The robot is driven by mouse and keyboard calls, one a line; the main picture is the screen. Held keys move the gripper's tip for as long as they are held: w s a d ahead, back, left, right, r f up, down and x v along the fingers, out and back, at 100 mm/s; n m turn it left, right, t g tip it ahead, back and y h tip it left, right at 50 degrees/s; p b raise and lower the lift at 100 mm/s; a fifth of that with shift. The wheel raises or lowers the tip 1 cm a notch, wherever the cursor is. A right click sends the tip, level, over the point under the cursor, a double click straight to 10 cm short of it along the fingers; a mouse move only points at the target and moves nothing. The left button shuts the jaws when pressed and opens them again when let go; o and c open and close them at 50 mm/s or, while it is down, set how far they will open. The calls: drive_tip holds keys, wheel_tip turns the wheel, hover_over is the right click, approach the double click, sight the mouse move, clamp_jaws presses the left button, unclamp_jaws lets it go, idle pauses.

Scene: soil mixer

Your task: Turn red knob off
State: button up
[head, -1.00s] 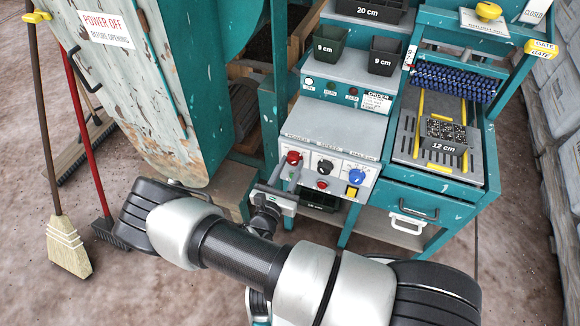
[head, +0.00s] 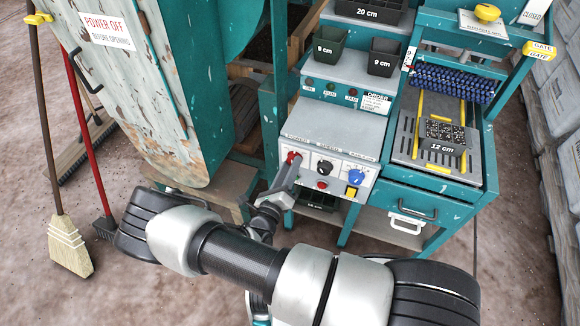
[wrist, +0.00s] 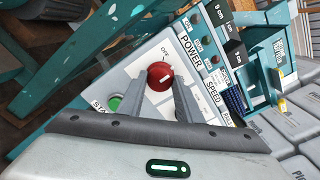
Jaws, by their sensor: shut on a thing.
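The red knob (wrist: 161,75) sits on the light control panel (head: 335,168) under the word POWER. It shows in the wrist view with a short slanted white mark; an OFF label is printed just above it. I cannot tell for sure which setting the mark points at. My gripper (wrist: 163,92) is shut on the knob, one grey finger on each side.
Close by are a black speed dial (head: 324,168), a smaller red button (head: 322,184), a blue dial (head: 356,177) and a yellow switch (head: 351,191). A green START button (wrist: 115,103) is left of the fingers. A teal post (head: 270,135) stands left of the panel.

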drive_tip(key=shift+n, duration=4.2)
drive_tip(key=o, duration=1)
drive_tip(key=shift+o, duration=0.2)
drive_tip(key=p+v, duration=0.2)
drive_tip(key=v, duration=1.5)
drive_tip(key=shift+s, duration=0.25)
